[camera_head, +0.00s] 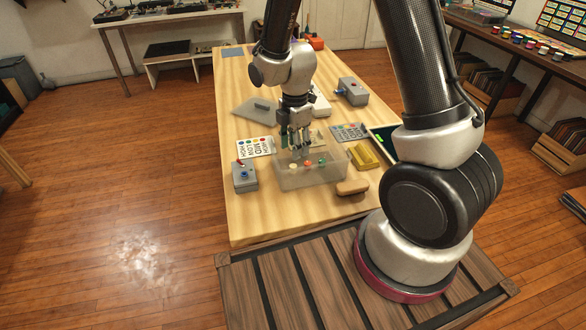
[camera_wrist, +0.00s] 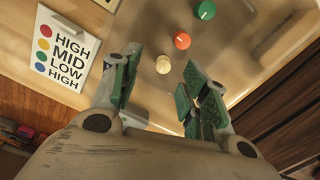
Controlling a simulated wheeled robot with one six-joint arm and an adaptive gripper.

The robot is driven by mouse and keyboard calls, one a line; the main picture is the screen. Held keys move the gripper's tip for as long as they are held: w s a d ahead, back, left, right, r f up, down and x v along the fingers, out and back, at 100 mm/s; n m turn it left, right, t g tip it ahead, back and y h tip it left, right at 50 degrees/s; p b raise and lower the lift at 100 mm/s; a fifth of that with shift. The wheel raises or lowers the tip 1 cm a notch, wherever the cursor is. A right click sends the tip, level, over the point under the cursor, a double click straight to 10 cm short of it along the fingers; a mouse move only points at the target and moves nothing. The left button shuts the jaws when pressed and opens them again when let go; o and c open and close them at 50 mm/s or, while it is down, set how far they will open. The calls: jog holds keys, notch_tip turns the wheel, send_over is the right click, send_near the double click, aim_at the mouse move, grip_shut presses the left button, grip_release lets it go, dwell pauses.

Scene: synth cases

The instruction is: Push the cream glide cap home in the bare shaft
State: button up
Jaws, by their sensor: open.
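The cream glide cap (camera_wrist: 163,64) shows in the wrist view beyond and between my gripper's fingertips, apart from both. In the head view the cream cap (camera_head: 293,167) is on or in a pale translucent case (camera_head: 300,181). A red cap (camera_wrist: 182,41) and a green cap (camera_wrist: 205,10) are in line with it. My gripper (camera_wrist: 160,82) is open and empty, with green finger pads. In the head view my gripper (camera_head: 299,150) is over the case's far side. I cannot make out a bare shaft in either view.
A card with coloured dots and words (camera_head: 255,147) lies left of the case, and a grey box with a blue knob (camera_head: 244,176) nearer. A yellow block (camera_head: 364,155) and a tan rounded block (camera_head: 352,187) lie right. The table's near left is clear.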

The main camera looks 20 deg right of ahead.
aim_at(294, 165)
jog(key=f, duration=0.4)
jog(key=s+f, duration=0.1)
jog(key=f, duration=0.1)
jog(key=shift+a+f, duration=0.1)
jog(key=shift+a, duration=0.25)
jog(key=c, duration=0.8)
